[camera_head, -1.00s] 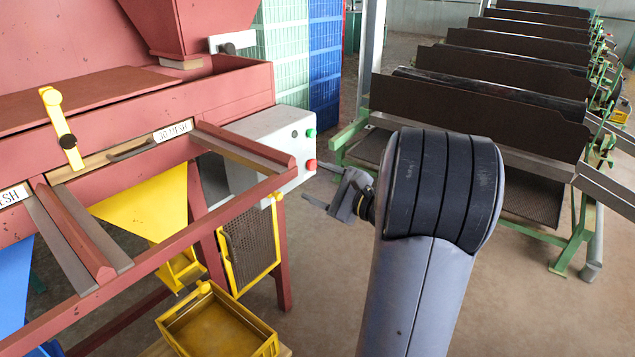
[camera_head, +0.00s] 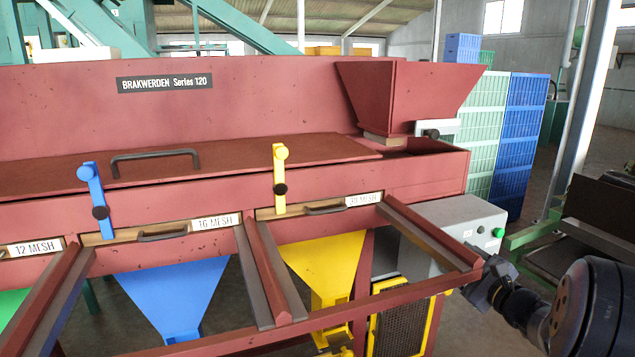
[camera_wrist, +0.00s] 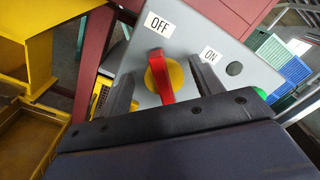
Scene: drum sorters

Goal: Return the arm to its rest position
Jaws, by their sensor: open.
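My gripper (camera_head: 478,268) is at the lower right in the head view, in front of the right end of the grey control box (camera_head: 437,222). In the wrist view, my gripper (camera_wrist: 163,70) is open, with one dark finger on each side of a red switch handle (camera_wrist: 162,78) on a round yellow base. The gap between fingers and handle is too unclear to tell contact. The handle sits on the box face (camera_wrist: 190,40) below an OFF label, with an ON label and a green button (camera_wrist: 260,93) to the right. In the head view the gripper hides the handle.
The red sorter (camera_head: 300,190) fills the left and middle, with protruding rails (camera_head: 430,240) close to the gripper. Yellow (camera_head: 325,262) and blue (camera_head: 178,290) chutes hang beneath. A metal post (camera_head: 585,110) stands right. Green and blue crates (camera_head: 518,130) are stacked behind.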

